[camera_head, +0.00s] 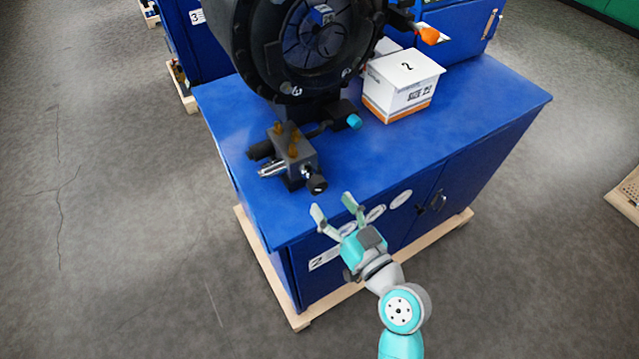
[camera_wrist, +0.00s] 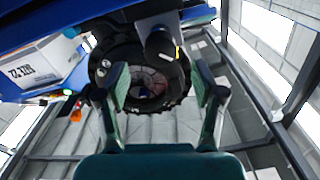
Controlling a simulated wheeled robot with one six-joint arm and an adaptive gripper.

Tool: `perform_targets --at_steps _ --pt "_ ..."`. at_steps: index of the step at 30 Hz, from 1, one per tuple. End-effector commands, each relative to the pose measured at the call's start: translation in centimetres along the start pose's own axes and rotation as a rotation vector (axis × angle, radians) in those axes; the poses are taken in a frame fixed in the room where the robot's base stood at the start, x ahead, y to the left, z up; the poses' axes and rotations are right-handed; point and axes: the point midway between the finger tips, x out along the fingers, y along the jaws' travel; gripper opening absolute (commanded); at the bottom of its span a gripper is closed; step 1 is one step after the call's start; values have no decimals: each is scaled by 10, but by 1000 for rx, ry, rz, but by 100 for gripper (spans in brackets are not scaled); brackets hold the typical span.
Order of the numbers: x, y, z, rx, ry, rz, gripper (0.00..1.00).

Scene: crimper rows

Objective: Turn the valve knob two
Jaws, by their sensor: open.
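The valve knob (camera_head: 317,184) is a small black round knob on the front of a grey valve block (camera_head: 295,155) with brass fittings. The block sits on the blue cabinet marked 2, near its front left edge. In the wrist view the knob (camera_wrist: 160,43) is dark with a yellow mark, ahead of and between the fingers. My gripper (camera_head: 333,207) is open and empty, just in front of the knob and apart from it. In the wrist view my gripper (camera_wrist: 162,84) shows both fingers spread.
The black round crimper head (camera_head: 305,45) rises behind the valve block. A white box marked 2 (camera_head: 405,80) stands right of it on the blue cabinet top (camera_head: 480,105). A blue-tipped lever (camera_head: 353,121) is close behind the valve. Grey floor is clear at left.

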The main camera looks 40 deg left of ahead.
Motion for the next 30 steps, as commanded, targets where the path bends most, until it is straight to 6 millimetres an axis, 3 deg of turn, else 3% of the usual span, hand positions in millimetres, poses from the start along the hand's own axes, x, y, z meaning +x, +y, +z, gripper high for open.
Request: perform_targets --at_steps 6,12,24,30 --pt "39 -1 0 0 1 -1 68" --pt "59 0 0 -1 1 1 68" --pt "65 0 0 0 0 2 68" --pt "65 0 0 0 0 2 18"
